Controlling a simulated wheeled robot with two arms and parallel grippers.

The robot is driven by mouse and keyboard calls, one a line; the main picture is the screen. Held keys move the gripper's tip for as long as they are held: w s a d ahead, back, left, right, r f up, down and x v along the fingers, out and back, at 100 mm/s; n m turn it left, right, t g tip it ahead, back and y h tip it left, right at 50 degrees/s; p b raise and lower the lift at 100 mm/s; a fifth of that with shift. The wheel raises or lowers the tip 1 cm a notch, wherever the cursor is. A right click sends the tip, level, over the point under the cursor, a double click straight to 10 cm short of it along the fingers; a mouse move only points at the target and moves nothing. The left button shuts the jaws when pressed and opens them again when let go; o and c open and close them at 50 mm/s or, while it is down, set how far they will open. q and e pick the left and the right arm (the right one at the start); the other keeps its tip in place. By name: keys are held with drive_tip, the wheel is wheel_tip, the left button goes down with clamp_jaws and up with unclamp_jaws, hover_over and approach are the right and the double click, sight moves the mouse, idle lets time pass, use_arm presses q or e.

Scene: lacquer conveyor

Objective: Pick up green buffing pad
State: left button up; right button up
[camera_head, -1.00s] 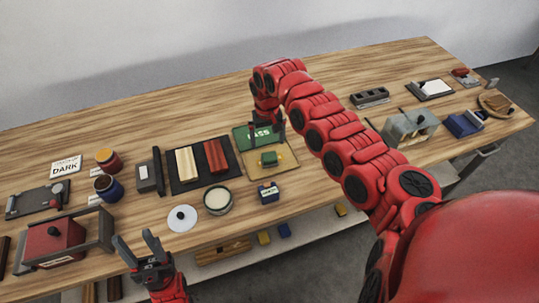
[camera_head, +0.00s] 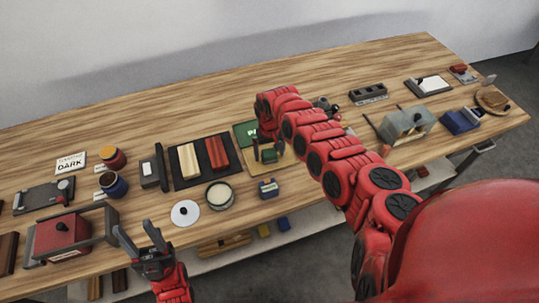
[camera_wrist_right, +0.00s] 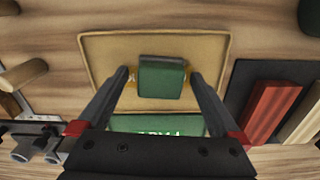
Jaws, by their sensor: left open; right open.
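The green buffing pad (camera_wrist_right: 161,78) lies on a tan tray (camera_wrist_right: 100,52) in the right wrist view, with a dark strip along its far edge. My right gripper (camera_wrist_right: 160,80) is open, its two fingers on either side of the pad with a small gap at each side. In the head view the right gripper (camera_head: 267,152) is over the tray and mostly hides the pad. My left gripper (camera_head: 142,240) is open and empty at the table's front edge, away from the pad.
A green sign (camera_head: 243,131) lies behind the tray. A dark mat (camera_head: 184,177) with a tan bar and a red bar is left of it.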

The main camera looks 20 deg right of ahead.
drive_tip(key=c, duration=1.4)
drive_tip(key=shift+r, duration=0.1)
drive_tip(key=shift+w+r, duration=0.1)
drive_tip(key=shift+r, duration=0.45)
wheel_tip(320, 180, up, 7)
drive_tip(key=shift+r+b, duration=0.15)
drive_tip(key=shift+b, duration=1.1)
wheel_tip(320, 180, up, 5)
drive_tip(key=w+b, duration=0.1)
drive_tip(key=b, duration=0.2)
wheel_tip(320, 180, up, 6)
drive_tip(key=b, duration=0.2)
hover_over(269, 152)
drive_tip(key=w+a, duration=0.2)
drive_tip(key=shift+s+a+n, duration=0.15)
drive_tip(key=shift+s+n, duration=0.1)
drive_tip(key=shift+n, duration=0.15)
